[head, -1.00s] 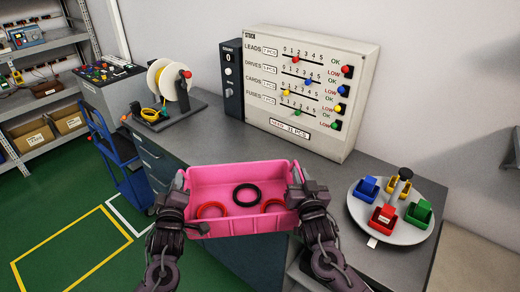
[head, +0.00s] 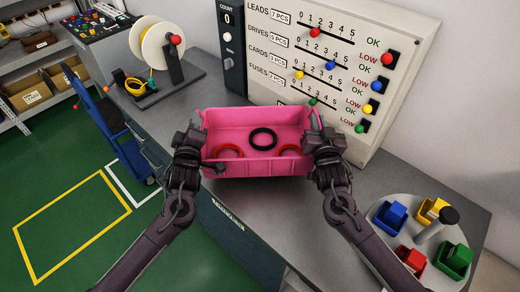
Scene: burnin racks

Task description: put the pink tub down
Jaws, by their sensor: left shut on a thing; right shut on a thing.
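The pink tub (head: 256,168) is level in the middle of the head view, over the grey bench top (head: 262,206). Inside it lie a black ring (head: 263,138) and two red rings (head: 229,152), the second red ring (head: 290,149) at the right. My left gripper (head: 200,140) is shut on the tub's left end. My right gripper (head: 314,135) is shut on its right end. The fingertips are partly hidden by the gripper bodies and the tub walls. I cannot tell whether the tub's underside touches the bench.
A white stock board (head: 407,50) with sliders stands behind the tub. A cable reel (head: 158,45) is at the back left. A round turntable (head: 385,240) with small coloured bins is at the right. Bare bench shows in front of the tub. A blue trolley (head: 118,130) stands left.

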